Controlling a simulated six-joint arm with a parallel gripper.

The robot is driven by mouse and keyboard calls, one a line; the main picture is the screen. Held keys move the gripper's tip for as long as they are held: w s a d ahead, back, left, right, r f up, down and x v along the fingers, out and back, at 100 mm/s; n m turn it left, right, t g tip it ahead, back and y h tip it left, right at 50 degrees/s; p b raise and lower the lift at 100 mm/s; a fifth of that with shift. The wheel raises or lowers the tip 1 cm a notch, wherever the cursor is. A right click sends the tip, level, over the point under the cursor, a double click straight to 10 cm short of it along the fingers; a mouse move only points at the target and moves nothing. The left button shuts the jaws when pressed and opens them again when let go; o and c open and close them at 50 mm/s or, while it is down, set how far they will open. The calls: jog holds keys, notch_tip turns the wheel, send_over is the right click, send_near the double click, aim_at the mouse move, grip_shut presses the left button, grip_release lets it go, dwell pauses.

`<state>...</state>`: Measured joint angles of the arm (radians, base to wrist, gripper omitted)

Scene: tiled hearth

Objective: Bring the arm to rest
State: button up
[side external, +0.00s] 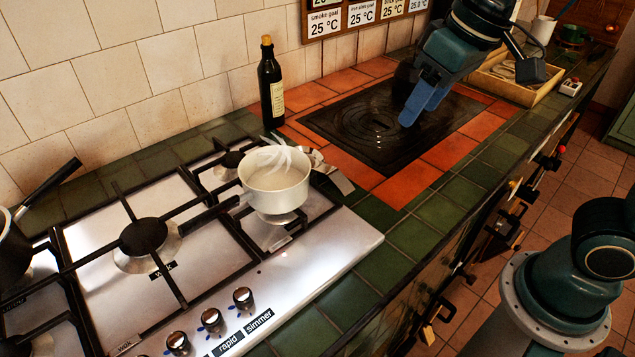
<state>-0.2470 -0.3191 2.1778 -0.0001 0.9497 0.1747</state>
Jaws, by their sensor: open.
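My gripper (422,103) hangs in the upper right of the side external view, above the black plate (345,124) set in orange tiles. Its blue fingers point down and to the left, and nothing shows between them. From this angle the near finger hides much of the other. I cannot tell the exact height of the fingertips over the plate.
A white pot (272,186) with wisps of steam stands on the steel gas hob (312,262). A dark bottle (271,85) stands by the wall. A wooden tray (505,88) lies behind my gripper. Green tiles (440,212) in front are clear.

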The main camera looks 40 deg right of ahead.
jog(key=s+d+f+t+h, duration=0.1)
jog(key=s+d+f+t, duration=0.1)
jog(key=s+d, duration=0.5)
jog(key=shift+s+f+m, duration=0.15)
jog(key=shift+s+m, duration=0.25)
jog(key=shift+s, duration=1.1)
dwell(0.7)
